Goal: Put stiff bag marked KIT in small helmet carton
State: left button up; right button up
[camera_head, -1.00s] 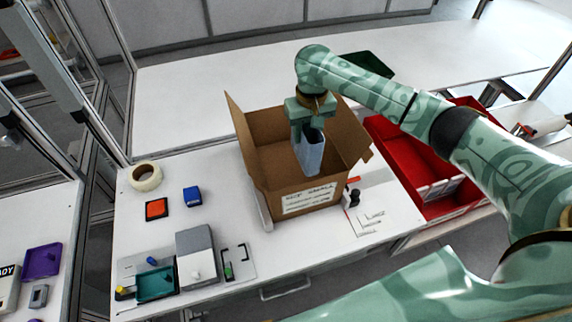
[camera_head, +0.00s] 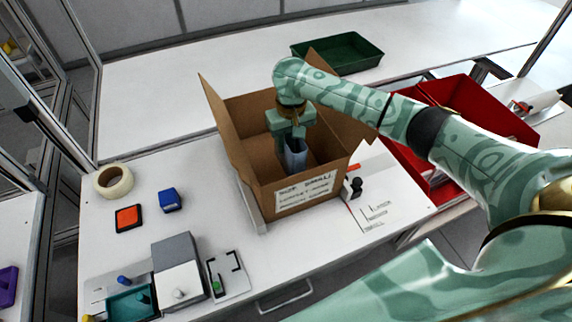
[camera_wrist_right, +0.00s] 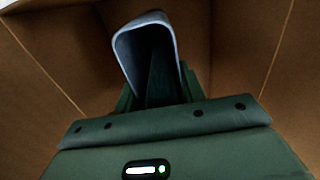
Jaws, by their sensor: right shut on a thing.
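The small helmet carton (camera_head: 241,165) is an open brown cardboard box with raised flaps and a white label on its front. It stands on the white worktable. My right gripper (camera_head: 291,141) reaches down inside the carton and is shut on the stiff bag (camera_head: 296,156), a grey-blue open-topped pouch. In the right wrist view the bag (camera_wrist_right: 143,38) shows its open rim, with the carton's brown walls (camera_wrist_right: 245,45) around it. The bag's lower end and its KIT marking are hidden. My left gripper is not in view.
A red bin (camera_head: 487,107) stands right of the carton, and a green tray (camera_head: 337,54) lies on the back table. A tape roll (camera_head: 113,181), an orange pad (camera_head: 129,218), a blue box (camera_head: 169,200) and a grey box (camera_head: 178,268) lie to the left.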

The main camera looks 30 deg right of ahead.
notch_tip(320, 180, down, 8)
jog(key=b, duration=0.3)
jog(key=shift+r, duration=0.25)
jog(key=shift+w+r, duration=0.1)
jog(key=o, duration=1.2)
notch_tip(320, 180, up, 12)
jog(key=p, duration=0.5)
jog(key=shift+p, duration=0.4)
